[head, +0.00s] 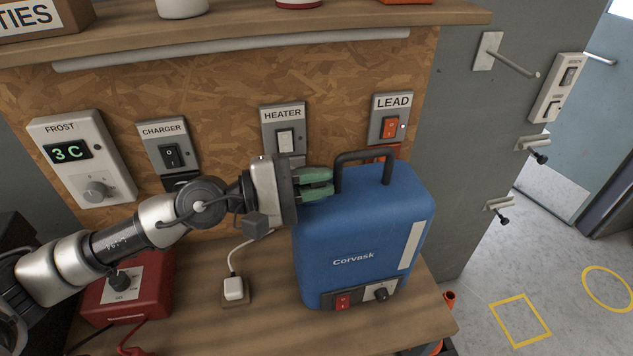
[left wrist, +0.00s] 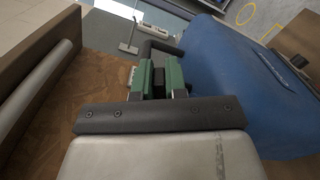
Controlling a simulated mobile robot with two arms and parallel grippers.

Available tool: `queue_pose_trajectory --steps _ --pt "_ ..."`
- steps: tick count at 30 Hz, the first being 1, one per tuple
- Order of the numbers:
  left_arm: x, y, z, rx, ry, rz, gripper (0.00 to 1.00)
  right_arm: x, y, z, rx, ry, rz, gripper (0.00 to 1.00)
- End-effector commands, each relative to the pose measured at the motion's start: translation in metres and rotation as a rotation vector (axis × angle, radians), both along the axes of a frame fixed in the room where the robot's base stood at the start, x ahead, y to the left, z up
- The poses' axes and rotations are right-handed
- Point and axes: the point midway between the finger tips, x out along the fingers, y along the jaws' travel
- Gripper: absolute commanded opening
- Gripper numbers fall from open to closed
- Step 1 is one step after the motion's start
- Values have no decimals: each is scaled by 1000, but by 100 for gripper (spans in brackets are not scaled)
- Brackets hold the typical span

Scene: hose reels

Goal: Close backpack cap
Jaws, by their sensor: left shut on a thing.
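The blue backpack (head: 355,225), marked "Corvask", stands upright on the wooden bench. A black handle (head: 364,157) arches over its top, and a red switch and black knob sit low on its front. In the left wrist view the backpack (left wrist: 235,85) fills the right side and the handle (left wrist: 160,46) shows beyond the fingers. My left gripper (head: 331,183) reaches in from the left at the backpack's top left, beside the handle. My right gripper is out of view.
A red box (head: 125,292) sits at the bench's left, and a white plug (head: 234,290) lies left of the backpack. Switch panels line the wall behind, including the heater panel (head: 284,128). A shelf (head: 240,32) overhangs above. Open floor shows at right.

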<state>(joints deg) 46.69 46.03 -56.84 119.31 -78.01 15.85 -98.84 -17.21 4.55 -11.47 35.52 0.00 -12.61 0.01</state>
Motion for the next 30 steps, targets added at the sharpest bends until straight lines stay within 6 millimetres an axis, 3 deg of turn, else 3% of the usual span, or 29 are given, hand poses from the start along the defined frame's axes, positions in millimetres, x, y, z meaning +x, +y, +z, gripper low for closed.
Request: queue_pose_trajectory --steps 15,16,21,30 --pt "-1 0 -1 9 -22 0 0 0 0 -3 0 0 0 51" --pt "-1 0 -1 9 -22 0 16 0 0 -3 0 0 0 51" --pt "-1 0 -2 9 -22 0 38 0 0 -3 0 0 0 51" --pt "-1 0 1 8 -23 0 38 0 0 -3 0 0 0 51"
